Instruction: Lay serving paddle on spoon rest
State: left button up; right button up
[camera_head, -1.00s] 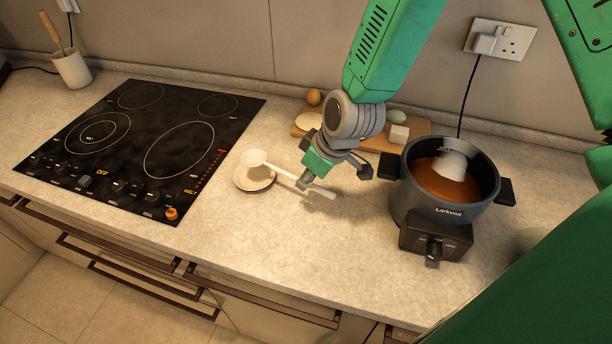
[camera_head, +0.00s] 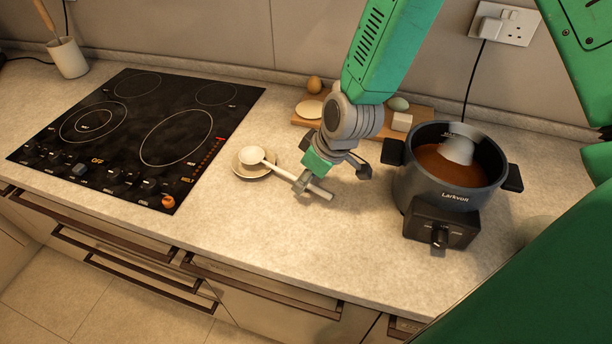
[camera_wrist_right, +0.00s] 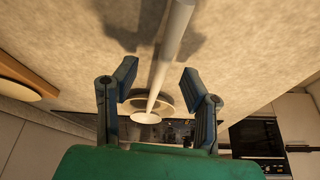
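The white serving paddle (camera_head: 318,190) lies slantwise with its round head over the spoon rest (camera_head: 240,170), a small pale saucer. Its handle runs right, past my right gripper (camera_head: 301,184). In the right wrist view, the paddle's handle (camera_wrist_right: 172,45) passes between the two fingers of my right gripper (camera_wrist_right: 157,78). The fingers stand apart with gaps beside the handle. The paddle's head (camera_wrist_right: 146,118) shows in front of the spoon rest (camera_wrist_right: 166,102). Whether the head touches the saucer is hard to tell. My left gripper is not in view.
A dark cooker (camera_head: 450,190) with brown contents and a blurred pale piece inside stands right of the gripper. A wooden board (camera_head: 427,118) with several food items lies behind. A black cooktop (camera_head: 135,130) is at left. The front counter is clear.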

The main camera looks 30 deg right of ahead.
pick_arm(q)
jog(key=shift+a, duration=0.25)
pick_arm(e)
jog(key=shift+a+r, duration=0.1)
jog(key=shift+a, duration=0.2)
jog(key=shift+r, duration=0.15)
jog(key=shift+s+r, duration=0.1)
jog(key=shift+r, duration=0.3)
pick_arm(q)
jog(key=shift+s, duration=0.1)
pick_arm(e)
jog(key=v, duration=1)
jog(key=shift+s+d+r, duration=0.15)
jog(key=shift+s+r, duration=0.05)
jog(key=shift+r, duration=0.1)
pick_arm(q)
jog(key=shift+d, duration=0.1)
pick_arm(e)
jog(key=shift+d, duration=0.1)
